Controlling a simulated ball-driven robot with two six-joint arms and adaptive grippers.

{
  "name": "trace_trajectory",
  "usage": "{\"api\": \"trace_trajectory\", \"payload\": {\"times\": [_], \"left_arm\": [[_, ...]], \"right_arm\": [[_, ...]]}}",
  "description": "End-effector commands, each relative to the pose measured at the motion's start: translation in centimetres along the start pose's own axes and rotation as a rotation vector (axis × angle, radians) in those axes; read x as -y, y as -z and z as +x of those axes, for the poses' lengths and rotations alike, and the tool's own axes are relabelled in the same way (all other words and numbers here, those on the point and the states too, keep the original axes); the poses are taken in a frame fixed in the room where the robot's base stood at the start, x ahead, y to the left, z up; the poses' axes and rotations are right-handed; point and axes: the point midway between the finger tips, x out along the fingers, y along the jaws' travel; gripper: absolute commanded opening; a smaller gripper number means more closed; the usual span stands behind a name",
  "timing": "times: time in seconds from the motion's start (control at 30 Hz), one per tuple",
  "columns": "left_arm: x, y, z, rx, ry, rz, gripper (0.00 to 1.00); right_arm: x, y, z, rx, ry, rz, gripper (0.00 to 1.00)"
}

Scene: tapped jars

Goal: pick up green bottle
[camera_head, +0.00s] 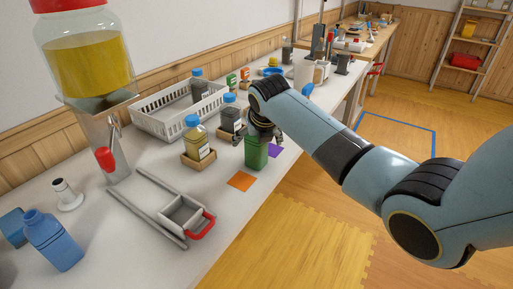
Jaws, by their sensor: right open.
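The green bottle (256,154) stands upright on the white table, between the orange square and the purple square. My right gripper (262,134) is directly above it, pointing down, with its dark fingers around or just over the bottle's top. The fingers and wrist hide the top of the bottle, so I cannot tell whether they touch it. My right gripper is open. My left gripper is not in view.
An orange square (241,181) and a purple square (274,151) lie near the table edge. A yellow-filled bottle (196,141) and a dark bottle (230,115) stand close behind. A white basket (155,125) is at the back. A sliding tray with a red handle (201,227) is nearer.

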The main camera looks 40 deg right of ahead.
Motion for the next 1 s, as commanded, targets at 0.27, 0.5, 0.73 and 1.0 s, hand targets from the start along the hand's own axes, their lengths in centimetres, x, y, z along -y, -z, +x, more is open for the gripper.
{"api": "trace_trajectory", "payload": {"times": [0.27, 0.5, 0.73, 1.0], "left_arm": [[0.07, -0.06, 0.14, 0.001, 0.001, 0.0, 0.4], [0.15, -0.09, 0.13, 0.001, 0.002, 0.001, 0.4], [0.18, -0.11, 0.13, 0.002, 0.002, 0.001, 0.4], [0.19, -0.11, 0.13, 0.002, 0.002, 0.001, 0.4]], "right_arm": [[-0.02, 0.06, 0.83, 0.0, 0.0, 0.0, 0.93], [-0.02, 0.07, 0.81, 0.0, 0.0, 0.0, 0.67], [-0.02, 0.07, 0.8, 0.0, 0.0, 0.0, 0.37], [-0.03, -0.03, 0.75, 0.002, 0.0, 0.0, 0.21]]}}
